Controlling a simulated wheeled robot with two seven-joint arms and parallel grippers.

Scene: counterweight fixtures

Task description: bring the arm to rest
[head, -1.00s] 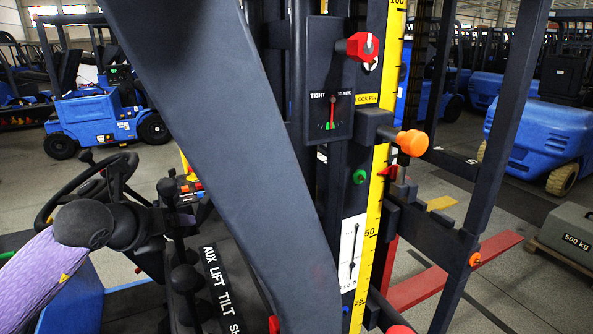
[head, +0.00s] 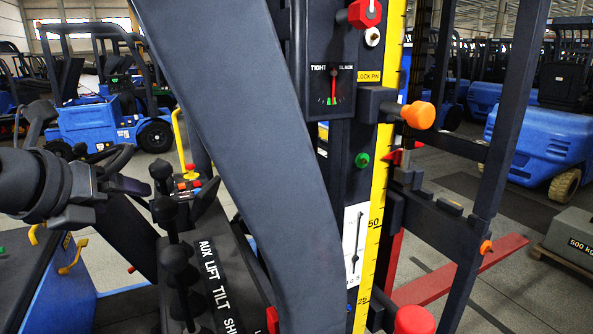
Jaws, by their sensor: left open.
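My left gripper (head: 88,195) is at the left of the head view, its dark wrist coming in from the left edge. Its jaws are open, with nothing visible between them. It is in front of the dark steering wheel (head: 112,158), which it partly covers; I cannot tell if they touch. The black levers (head: 178,262) stand to its right, apart from it in the picture, beside the label strip reading AUX LIFT TILT (head: 212,275). My right gripper is not in view.
A thick dark slanted beam (head: 235,130) crosses the middle. Behind it stand a tight/slack gauge (head: 332,90), an orange knob (head: 418,115) and a yellow scale (head: 376,215). A 500 kg weight (head: 570,232) is at right. Blue forklifts (head: 100,125) stand behind.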

